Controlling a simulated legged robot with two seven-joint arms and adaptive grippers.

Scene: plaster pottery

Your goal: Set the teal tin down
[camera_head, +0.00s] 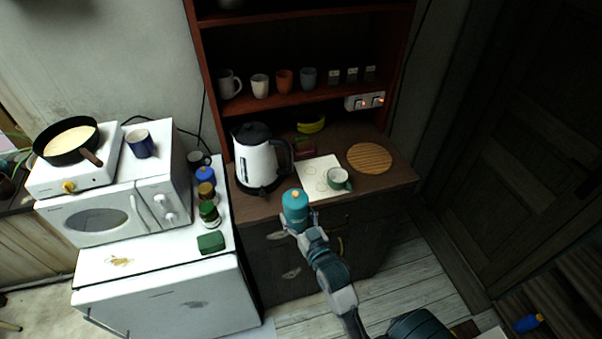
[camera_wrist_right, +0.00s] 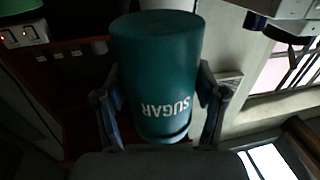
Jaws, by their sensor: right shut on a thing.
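The teal tin (camera_head: 295,205) is a short cylinder with an orange knob on its lid. My right gripper (camera_head: 297,226) is shut on it, and in the head view the tin is in front of the dark cabinet's front edge. In the right wrist view the tin (camera_wrist_right: 157,75) fills the middle, with the word SUGAR on its side, and the fingers of my right gripper (camera_wrist_right: 160,110) lie on both sides of it. The lettering is upside down in that view. My left gripper is in neither view.
On the dark cabinet top (camera_head: 395,185) stand a kettle (camera_head: 262,160), a green cup (camera_head: 339,179) on a white sheet (camera_head: 313,177), and a round wooden board (camera_head: 369,158). Jars (camera_head: 208,213) and a green box (camera_head: 211,242) stand on the white fridge (camera_head: 165,265).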

